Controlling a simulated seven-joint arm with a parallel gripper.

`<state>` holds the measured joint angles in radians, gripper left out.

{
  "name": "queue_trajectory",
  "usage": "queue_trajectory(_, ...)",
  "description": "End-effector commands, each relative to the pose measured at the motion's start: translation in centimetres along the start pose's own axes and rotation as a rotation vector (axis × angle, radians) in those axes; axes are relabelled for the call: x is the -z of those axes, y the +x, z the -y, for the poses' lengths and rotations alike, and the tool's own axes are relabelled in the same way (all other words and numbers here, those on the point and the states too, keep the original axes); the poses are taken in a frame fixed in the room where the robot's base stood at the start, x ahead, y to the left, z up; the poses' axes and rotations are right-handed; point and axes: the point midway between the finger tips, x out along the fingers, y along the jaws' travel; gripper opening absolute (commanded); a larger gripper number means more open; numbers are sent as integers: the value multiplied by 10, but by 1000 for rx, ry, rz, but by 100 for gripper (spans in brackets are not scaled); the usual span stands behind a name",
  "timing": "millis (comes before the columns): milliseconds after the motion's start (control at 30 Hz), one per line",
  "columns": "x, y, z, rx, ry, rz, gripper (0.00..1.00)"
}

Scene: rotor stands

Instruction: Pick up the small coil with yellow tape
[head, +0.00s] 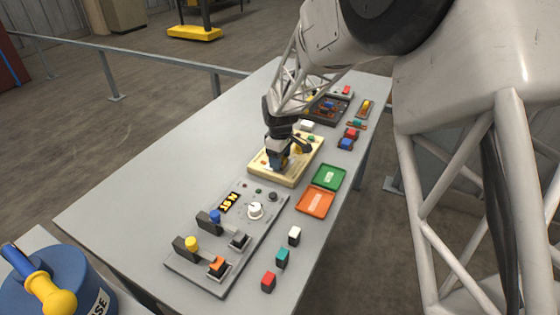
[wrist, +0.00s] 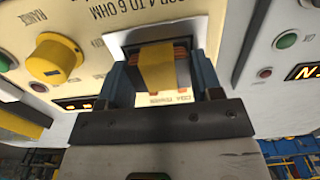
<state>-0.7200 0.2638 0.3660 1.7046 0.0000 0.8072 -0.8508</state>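The small coil with yellow tape (wrist: 157,68) shows in the wrist view, with copper-coloured windings beside the tape. It is at a white-framed square on the beige panel (wrist: 105,18). My gripper (wrist: 162,80) has a blue finger on each side of the coil, very near its sides. I cannot tell whether the fingers touch it or leave a small gap. In the head view my gripper (head: 280,163) is low over the beige panel (head: 292,180), pointing down, and hides the coil.
A grey control panel (head: 205,262) with knobs and switches stands nearer. Green (head: 333,170) and orange (head: 322,196) trays lie to the right. White (head: 294,236), teal (head: 282,258) and red (head: 268,281) blocks stand near the front. A yellow knob (wrist: 56,60) is beside the coil.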

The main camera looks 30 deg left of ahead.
Motion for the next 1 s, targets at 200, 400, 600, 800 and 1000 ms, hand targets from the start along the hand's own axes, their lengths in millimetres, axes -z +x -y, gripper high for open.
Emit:
queue_trajectory(200,0,0,0,0,0,0,31)
queue_trajectory(400,0,-1,0,-1,0,0,31)
queue_trajectory(600,0,-10,0,-1,0,-1,31)
queue_trajectory(800,0,-33,0,-2,0,-2,31)
queue_trajectory(1000,-13,-38,16,0,0,0,31)
